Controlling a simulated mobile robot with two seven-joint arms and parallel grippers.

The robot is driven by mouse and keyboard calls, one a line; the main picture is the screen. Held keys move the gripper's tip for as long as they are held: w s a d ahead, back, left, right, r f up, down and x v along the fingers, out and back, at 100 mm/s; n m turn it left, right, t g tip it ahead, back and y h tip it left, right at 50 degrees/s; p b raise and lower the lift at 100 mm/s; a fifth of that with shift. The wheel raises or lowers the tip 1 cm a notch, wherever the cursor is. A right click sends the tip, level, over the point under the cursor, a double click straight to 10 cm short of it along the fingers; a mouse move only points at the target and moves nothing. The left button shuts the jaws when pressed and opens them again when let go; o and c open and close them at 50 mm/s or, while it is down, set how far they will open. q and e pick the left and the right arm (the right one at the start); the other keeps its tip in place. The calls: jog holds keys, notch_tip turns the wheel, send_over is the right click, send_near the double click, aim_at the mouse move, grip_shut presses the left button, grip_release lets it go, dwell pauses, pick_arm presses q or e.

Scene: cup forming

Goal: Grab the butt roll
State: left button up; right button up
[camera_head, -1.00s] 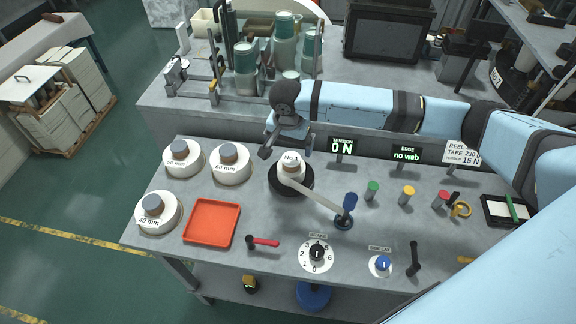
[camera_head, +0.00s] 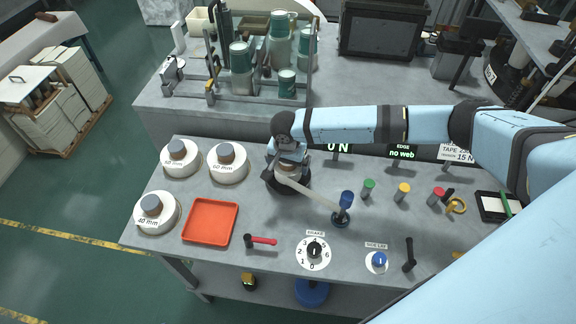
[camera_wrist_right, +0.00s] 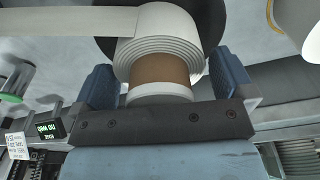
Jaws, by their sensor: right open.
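The butt roll is a small white paper roll with a brown core on a black round plate. The roll (camera_wrist_right: 160,45) shows in the right wrist view, with a white strip running off it to the left. In the head view my right gripper (camera_head: 288,168) is over the roll and hides most of it; the black plate (camera_head: 300,186) shows around it. In the right wrist view the blue finger pads of my right gripper (camera_wrist_right: 163,84) stand open on either side of the brown core, with gaps visible. My left gripper is not in view.
Three white rolls, including the 40 mm roll (camera_head: 160,226), stand at the left near an orange tray (camera_head: 210,240). A white strip (camera_head: 315,195) runs to a blue-topped post (camera_head: 344,205). Several coloured cylinders stand right. The tension display (camera_head: 338,147) is partly hidden behind my arm.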

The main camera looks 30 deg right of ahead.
jog(key=c, duration=0.8)
jog(key=shift+r, duration=0.15)
